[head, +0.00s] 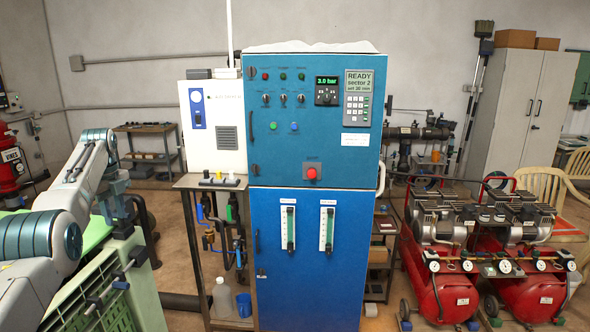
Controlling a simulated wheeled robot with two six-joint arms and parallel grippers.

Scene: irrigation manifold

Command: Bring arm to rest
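My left arm comes in from the left edge, bent at a raised elbow, with its wrist hanging down. My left gripper (122,228) points down above the green crate-like structure at the lower left, and its fingers are too small and dark to tell open from shut. I see nothing clearly held in it. My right arm and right gripper are out of view. The blue control cabinet (312,120) stands upright in the middle, apart from my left gripper. Its display reads 3.0 bar, and its panel (359,82) reads READY, sector 2.
A pale green crate-like structure (140,285) lies under my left arm. A metal stand (193,184) with a white box (212,125) stands left of the cabinet. Red compressors (440,285) stand at the right. Some brown floor is bare between the crate and the stand.

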